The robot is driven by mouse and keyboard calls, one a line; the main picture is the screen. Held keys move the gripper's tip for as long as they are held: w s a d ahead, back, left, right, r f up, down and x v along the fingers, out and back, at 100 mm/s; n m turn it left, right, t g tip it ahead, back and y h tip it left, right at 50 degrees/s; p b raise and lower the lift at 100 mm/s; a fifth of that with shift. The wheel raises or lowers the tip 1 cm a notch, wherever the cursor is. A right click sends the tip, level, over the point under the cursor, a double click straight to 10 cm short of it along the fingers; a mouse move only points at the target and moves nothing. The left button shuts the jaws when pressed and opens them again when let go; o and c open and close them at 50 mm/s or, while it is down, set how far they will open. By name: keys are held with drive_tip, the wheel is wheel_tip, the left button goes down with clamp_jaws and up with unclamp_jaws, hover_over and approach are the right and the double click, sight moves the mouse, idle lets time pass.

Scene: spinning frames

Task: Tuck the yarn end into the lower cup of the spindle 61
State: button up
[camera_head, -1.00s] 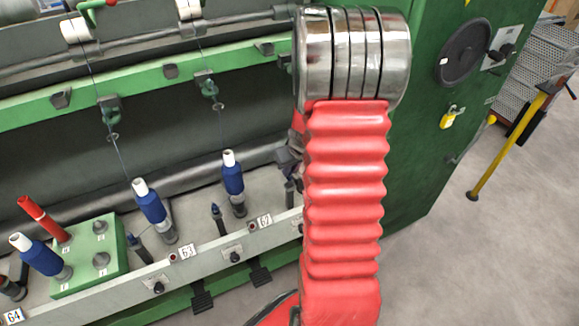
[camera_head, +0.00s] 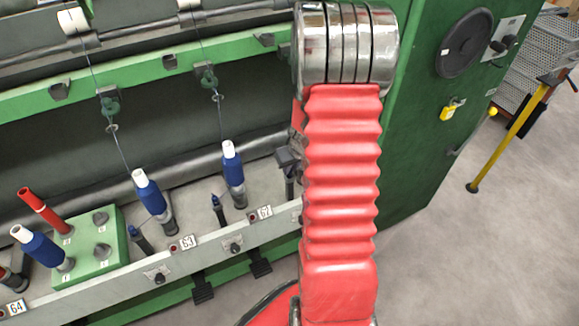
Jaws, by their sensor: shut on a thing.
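My arm's red sleeve hides spindle 61 and its lower cup. A small dark part of my gripper (camera_head: 287,158) shows at the left edge of the sleeve, near a dark upright post (camera_head: 290,183). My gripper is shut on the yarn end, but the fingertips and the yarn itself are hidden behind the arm.
Blue bobbins with white tops stand at spindle 63 (camera_head: 154,202) and spindle 62 (camera_head: 233,174).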

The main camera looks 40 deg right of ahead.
drive_tip(key=o, duration=0.8)
drive_tip(key=shift+v, duration=6.85)
drive_tip(key=shift+s, duration=0.1)
